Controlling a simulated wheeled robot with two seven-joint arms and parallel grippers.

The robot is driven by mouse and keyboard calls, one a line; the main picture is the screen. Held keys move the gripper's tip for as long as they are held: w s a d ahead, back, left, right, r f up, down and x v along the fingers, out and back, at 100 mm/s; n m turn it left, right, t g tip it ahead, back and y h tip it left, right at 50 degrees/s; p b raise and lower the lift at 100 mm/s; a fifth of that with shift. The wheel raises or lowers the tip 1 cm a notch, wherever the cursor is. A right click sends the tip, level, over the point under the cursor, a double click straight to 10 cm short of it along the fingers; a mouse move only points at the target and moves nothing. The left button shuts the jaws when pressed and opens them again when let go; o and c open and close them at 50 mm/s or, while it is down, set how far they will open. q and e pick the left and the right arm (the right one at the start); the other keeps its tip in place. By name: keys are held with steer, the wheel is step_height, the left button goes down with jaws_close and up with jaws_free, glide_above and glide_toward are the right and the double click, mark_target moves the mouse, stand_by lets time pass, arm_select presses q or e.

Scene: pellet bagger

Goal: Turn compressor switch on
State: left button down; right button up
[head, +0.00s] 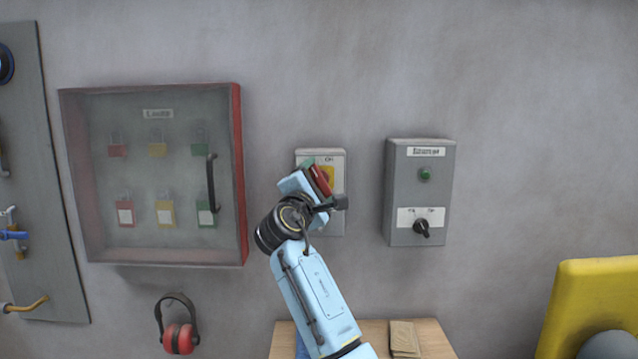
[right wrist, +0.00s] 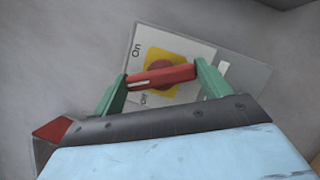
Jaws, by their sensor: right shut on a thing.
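A wall switch plate (head: 336,157) with a yellow centre and an "On" mark stands behind my right gripper in the head view. In the right wrist view the plate (right wrist: 185,48) shows a yellow square (right wrist: 158,55) with a red rotary handle (right wrist: 162,76) on it. My right gripper (right wrist: 160,84) has its green fingers at the two ends of this handle and is shut on it. The handle's white-marked end lies between "On" and a partly hidden "Off", nearer "Off". In the head view my right gripper (head: 318,180) covers much of the switch. My left gripper is not in view.
A grey box (head: 400,190) with a green button (head: 426,174) and black knob (head: 422,227) is right of the switch. A padlock cabinet (head: 240,170) hangs left. Red earmuffs (head: 178,338) hang below it. A wooden table (head: 430,340) stands below.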

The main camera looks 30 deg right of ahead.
steer(key=m+g+p, duration=0.1)
steer(key=m, duration=0.2)
steer(key=m+g+y+p, duration=0.1)
steer(key=m, duration=0.1)
steer(key=shift+r+m, duration=0.1)
steer(key=shift+m, duration=0.3)
stand_by(0.4)
steer(key=o, duration=1)
steer(key=shift+a, duration=0.15)
steer(key=b+v, duration=0.1)
steer(key=v, duration=1.2)
steer(key=shift+s+r, duration=0.1)
steer(key=shift+r, duration=0.05)
